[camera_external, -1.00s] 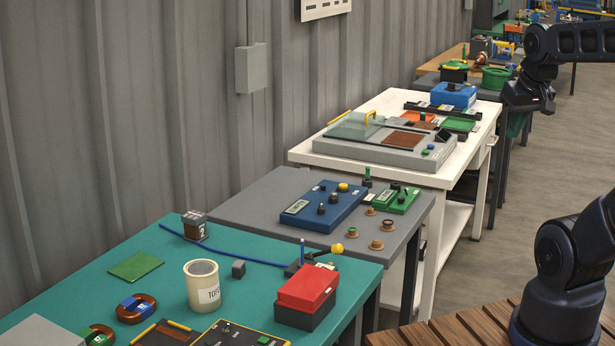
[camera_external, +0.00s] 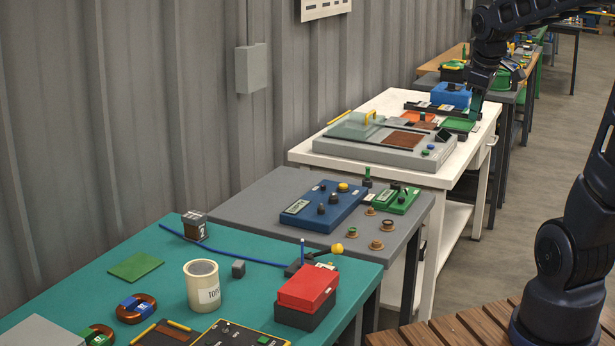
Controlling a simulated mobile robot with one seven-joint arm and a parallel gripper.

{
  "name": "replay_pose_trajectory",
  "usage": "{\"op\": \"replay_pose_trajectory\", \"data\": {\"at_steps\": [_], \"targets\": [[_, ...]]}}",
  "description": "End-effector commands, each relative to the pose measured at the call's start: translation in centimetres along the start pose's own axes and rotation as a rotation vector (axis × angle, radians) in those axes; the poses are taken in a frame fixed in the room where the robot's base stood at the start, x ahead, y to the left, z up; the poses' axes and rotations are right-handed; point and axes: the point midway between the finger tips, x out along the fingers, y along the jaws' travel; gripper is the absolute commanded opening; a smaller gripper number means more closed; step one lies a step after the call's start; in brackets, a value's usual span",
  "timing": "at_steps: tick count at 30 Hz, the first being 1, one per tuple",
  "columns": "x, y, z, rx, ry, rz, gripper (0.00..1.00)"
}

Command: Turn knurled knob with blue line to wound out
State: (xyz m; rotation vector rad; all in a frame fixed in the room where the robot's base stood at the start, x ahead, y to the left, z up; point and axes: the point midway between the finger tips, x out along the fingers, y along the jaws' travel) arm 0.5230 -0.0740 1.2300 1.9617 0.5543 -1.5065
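No knob with a blue line can be made out at this size. The blue box (camera_external: 325,206) on the grey table has dark knobs (camera_external: 333,197) and a yellow one (camera_external: 342,187). The green box (camera_external: 395,201) beside it has small dark knobs. Several brown round pieces (camera_external: 376,245) stand on the grey table near these boxes. My gripper (camera_external: 475,108) hangs pointing down over the right side of the white table, near the green and orange pieces there. It is small and dark, and its finger opening cannot be made out.
The white table (camera_external: 468,155) holds a grey device with a yellow handle (camera_external: 370,117) and a blue case (camera_external: 451,95). The teal table (camera_external: 250,268) in front holds a red-topped box (camera_external: 308,288), a cream cup (camera_external: 202,286) and a yellow-ended lever (camera_external: 337,248). A corrugated wall stands behind.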

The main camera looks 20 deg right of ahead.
Motion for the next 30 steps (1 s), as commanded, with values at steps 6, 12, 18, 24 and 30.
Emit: {"op": "replay_pose_trajectory", "data": {"at_steps": [6, 12, 18, 24, 30], "targets": [[3.1, 3.1, -4.0, -0.266, -0.034, -0.035, 0.28], [6.6, 5.7, -7.4, -0.511, -0.053, -0.075, 0.28], [10.7, 8.0, -10.6, -0.756, -0.059, -0.121, 0.28], [15.6, 10.0, -13.5, -0.997, -0.054, -0.173, 0.28], [21.0, 11.5, -16.0, -1.238, -0.033, -0.227, 0.28]]}}
